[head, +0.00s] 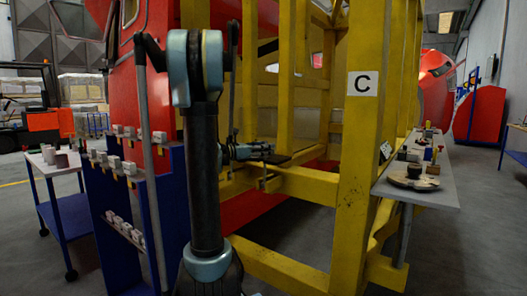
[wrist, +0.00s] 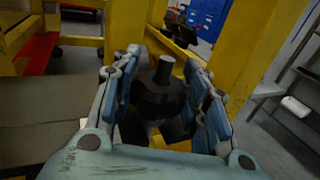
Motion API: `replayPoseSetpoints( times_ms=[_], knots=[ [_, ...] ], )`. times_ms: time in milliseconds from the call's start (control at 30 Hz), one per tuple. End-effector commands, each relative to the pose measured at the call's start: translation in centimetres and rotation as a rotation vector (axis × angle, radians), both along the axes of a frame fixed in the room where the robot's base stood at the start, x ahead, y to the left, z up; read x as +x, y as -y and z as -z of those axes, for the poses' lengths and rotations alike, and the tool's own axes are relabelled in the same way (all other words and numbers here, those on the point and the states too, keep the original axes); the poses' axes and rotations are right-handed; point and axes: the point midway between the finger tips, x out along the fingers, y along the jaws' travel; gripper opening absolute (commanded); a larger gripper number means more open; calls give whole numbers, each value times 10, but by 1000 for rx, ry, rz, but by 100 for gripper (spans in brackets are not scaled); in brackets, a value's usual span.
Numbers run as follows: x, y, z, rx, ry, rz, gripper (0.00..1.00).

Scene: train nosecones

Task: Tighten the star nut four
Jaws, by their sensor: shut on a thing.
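A dark star nut (wrist: 158,97) with a post standing up from its middle sits between the two blue-padded fingers of my gripper (wrist: 165,60) in the wrist view. My gripper is shut on it, with a finger on each side. The lower part of the nut is shadowed. In the head view my gripper (head: 272,153) is small, beside a horizontal bar of the yellow frame (head: 300,187), and the nut cannot be made out there. I see no number marking on the nut.
A yellow post with a "C" sign (head: 362,84) stands right of my gripper. A grey shelf (head: 440,196) with parts is further right. A blue rack (head: 125,215) with several grey blocks and a cart (head: 62,208) stand left. Red train nosecone panels (head: 135,95) are behind.

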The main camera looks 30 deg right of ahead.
Motion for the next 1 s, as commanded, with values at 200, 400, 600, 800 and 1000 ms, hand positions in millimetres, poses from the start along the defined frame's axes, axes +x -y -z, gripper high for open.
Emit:
replayPoseSetpoints(
  times_ms=[200,400,600,800,1000],
  knots=[
    [5,0,0,0,0,195,17],
    [5,0,0,1,0,355,17],
    [4,0,0,1,0,472,17],
    [3,0,0,1,0,541,17],
    [3,0,0,1,0,568,17]
  ],
)
